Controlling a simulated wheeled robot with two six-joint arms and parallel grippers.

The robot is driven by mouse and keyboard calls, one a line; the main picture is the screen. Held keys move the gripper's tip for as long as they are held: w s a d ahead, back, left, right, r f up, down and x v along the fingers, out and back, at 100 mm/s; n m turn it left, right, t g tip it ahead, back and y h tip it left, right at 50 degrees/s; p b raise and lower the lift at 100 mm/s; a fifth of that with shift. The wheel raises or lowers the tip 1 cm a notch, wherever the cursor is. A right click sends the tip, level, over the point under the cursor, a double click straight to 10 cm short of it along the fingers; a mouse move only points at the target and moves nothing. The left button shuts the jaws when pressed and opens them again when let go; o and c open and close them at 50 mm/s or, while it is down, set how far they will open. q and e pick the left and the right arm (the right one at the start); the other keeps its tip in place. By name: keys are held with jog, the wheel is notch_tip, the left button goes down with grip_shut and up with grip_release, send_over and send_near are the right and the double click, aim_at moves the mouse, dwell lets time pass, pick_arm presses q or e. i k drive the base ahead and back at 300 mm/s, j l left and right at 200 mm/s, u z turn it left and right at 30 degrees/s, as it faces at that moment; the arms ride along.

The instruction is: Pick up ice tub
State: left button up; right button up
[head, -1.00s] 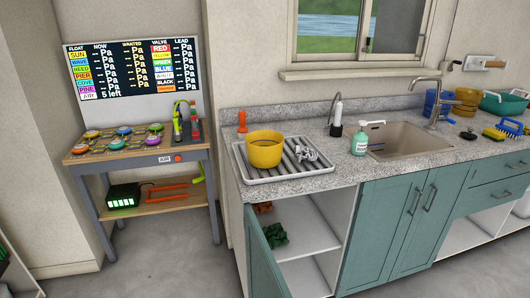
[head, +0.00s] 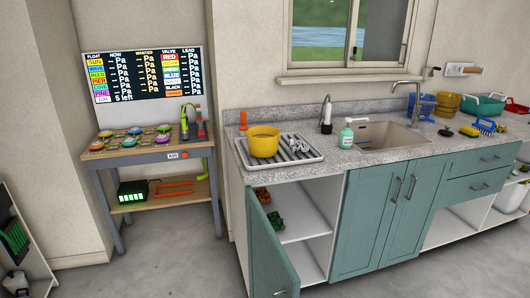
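No thing in view is plainly marked as the ice tub. A round yellow tub (head: 264,142) stands upright on a white ribbed draining tray (head: 300,161) at the left end of the counter. At the right end of the counter are a blue tub (head: 425,103), another yellow tub (head: 447,103) and a wide teal tub (head: 484,107). What these tubs hold cannot be made out. Neither of my grippers is in view.
A cabinet door (head: 268,245) stands open below the tray, over the floor. A workbench (head: 150,158) with coloured discs stands left, under a chart board (head: 142,75). The sink (head: 385,135) is right of a soap bottle (head: 346,135). Floor between bench and cabinet is clear.

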aim_at(263, 141)
jog(key=k+z, duration=0.1)
jog(key=z, duration=3.6)
jog(key=k+j+z, duration=0.5)
jog(key=k+z, duration=0.25)
jog(key=k+j+z, duration=0.1)
jog(key=k+z, duration=0.25)
jog(key=k+l+z, duration=0.2)
jog(key=k, duration=1.35)
jog(key=u, duration=0.4)
jog(key=k+j+u, duration=0.1)
jog(key=u, duration=0.35)
jog(key=j+u, duration=0.1)
jog(key=u, duration=0.3)
jog(key=k+j+u, duration=0.1)
jog(key=u, duration=0.3)
